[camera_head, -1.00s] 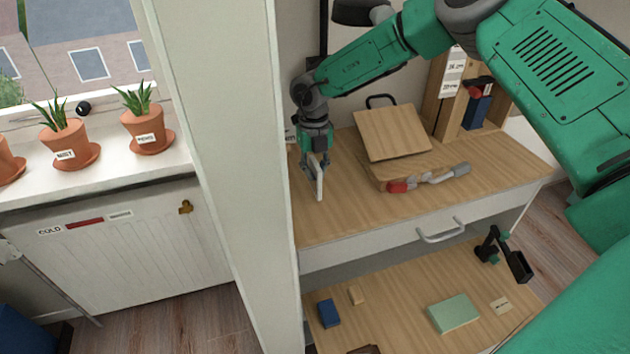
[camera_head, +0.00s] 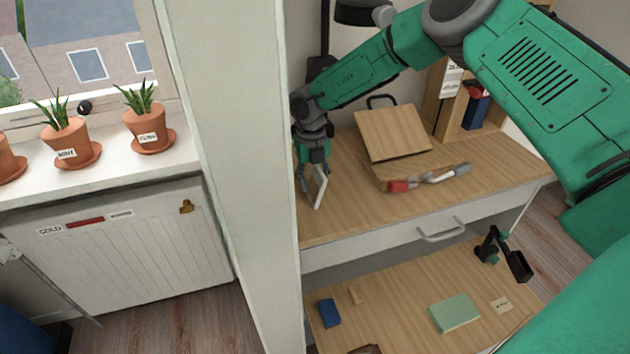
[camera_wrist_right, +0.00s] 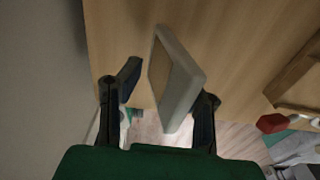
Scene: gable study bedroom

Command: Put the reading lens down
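The reading lens (camera_head: 318,187) looks like a flat rectangular piece with a pale frame. It stands on edge, leaning, over the left part of the wooden desk top (camera_head: 345,215). I cannot tell whether its lower edge touches the desk. My right gripper (camera_head: 308,178) is at its upper left side. In the right wrist view the lens (camera_wrist_right: 176,82) is between the two fingers (camera_wrist_right: 167,98), close to the right finger, with a gap to the left finger. The gripper looks open around it. My left gripper is not in view.
A tilted wooden board (camera_head: 392,132) and a red-and-grey tool (camera_head: 428,180) are on the desk to the right. A white wall panel (camera_head: 222,150) stands close on the left. A lower shelf holds a green box (camera_head: 454,313) and a blue block (camera_head: 329,313). The desk's front middle is bare.

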